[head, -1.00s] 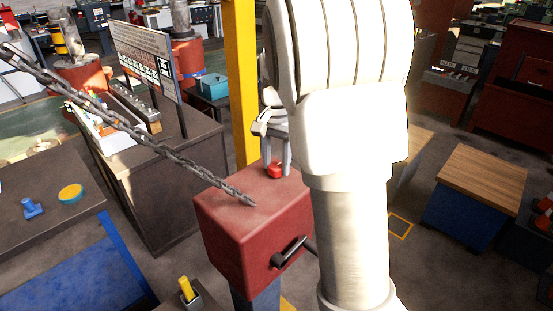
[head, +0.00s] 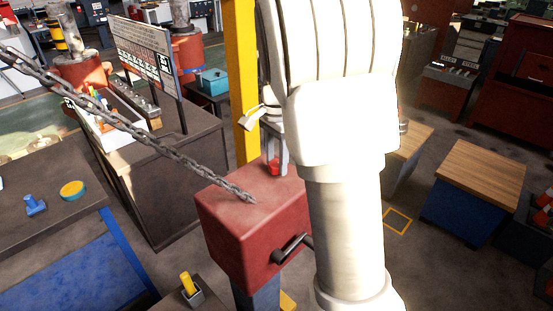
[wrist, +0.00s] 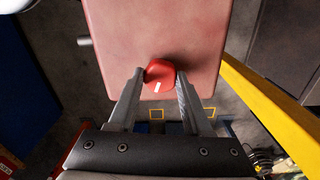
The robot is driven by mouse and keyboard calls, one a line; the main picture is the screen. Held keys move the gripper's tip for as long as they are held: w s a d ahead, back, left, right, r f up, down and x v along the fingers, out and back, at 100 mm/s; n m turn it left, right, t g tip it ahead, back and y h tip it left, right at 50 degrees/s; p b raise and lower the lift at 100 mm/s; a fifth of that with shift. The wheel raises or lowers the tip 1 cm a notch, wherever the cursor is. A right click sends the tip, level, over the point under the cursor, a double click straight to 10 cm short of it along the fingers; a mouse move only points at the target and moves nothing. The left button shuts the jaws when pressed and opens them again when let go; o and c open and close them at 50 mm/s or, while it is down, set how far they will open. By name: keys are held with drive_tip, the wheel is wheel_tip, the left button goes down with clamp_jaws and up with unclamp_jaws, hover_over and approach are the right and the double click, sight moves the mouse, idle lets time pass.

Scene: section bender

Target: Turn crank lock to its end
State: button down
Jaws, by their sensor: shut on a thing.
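The crank lock appears to be the small red knob with a white mark (wrist: 160,74), on top of the red box (wrist: 120,35) near its edge. My gripper (wrist: 161,80) has a finger on each side of the knob and is shut on it. In the head view my gripper (head: 277,158) reaches down to the back of the box top (head: 240,200), with the knob (head: 273,167) partly hidden by the fingers. A dark crank handle (head: 291,248) sticks out of the front face of the box, its right end close to my arm in the picture.
A taut chain (head: 140,135) runs from the upper left to the box top. A yellow post (head: 241,80) stands just behind the box. A dark bench (head: 40,190) is at the left, and a wood-topped blue cabinet (head: 480,180) at the right.

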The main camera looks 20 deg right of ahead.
sight(277, 163)
drive_tip(key=shift+c, duration=1.7)
unclamp_jaws()
drive_tip(key=shift+r, duration=0.1)
wheel_tip(277, 163, up, 17)
drive_tip(key=shift+r, duration=0.15)
